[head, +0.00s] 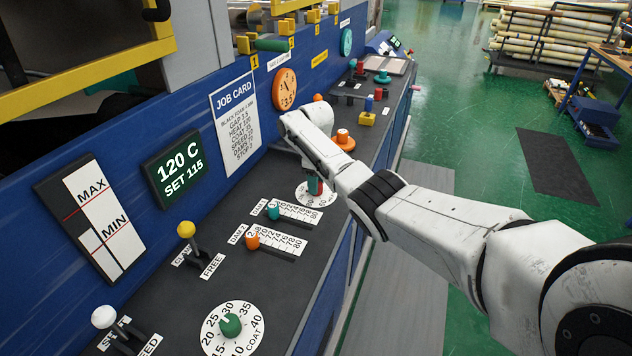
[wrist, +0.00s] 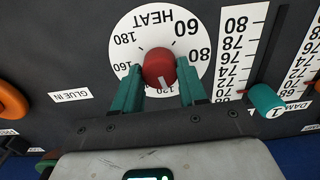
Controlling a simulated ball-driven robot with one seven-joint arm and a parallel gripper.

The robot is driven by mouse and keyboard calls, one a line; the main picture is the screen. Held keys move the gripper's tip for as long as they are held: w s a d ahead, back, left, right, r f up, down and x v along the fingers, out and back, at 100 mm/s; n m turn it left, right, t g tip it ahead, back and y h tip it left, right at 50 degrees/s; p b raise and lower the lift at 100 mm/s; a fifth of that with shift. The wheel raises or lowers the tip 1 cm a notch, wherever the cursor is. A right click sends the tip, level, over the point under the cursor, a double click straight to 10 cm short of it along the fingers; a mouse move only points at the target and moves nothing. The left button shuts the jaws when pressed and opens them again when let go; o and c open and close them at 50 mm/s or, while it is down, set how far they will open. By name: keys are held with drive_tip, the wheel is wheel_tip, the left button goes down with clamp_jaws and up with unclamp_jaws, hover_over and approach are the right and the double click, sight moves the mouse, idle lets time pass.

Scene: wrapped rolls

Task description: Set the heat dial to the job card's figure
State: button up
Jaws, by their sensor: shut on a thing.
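The heat dial (wrist: 145,25) is a white disc marked HEAT with a red knob (wrist: 158,66). In the wrist view it appears upside down. My gripper (wrist: 160,72) has its two teal fingers shut on the knob, one each side. The knob's white mark points down toward 120, slightly to the right; a finger covers figures there. In the head view the dial (head: 302,194) is partly hidden under my arm. The job card (head: 235,118) on the blue panel has small text; its heat line seems to read 100. The display (head: 176,168) reads 120 C, SET 115.
Two dam sliders, teal (head: 273,212) and orange (head: 252,240), lie on the near side of the heat dial. A coat dial (head: 231,326) and yellow lever (head: 187,230) are closer. An orange glue knob (wrist: 10,100) is left in the wrist view.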

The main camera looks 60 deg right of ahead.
drive_tip(key=n, duration=0.6)
idle(0.6)
drive_tip(key=o, duration=1.1)
drive_tip(key=shift+c, duration=0.2)
wheel_tip(320, 180, up, 11)
drive_tip(key=b, duration=0.1)
drive_tip(key=shift+f, duration=0.1)
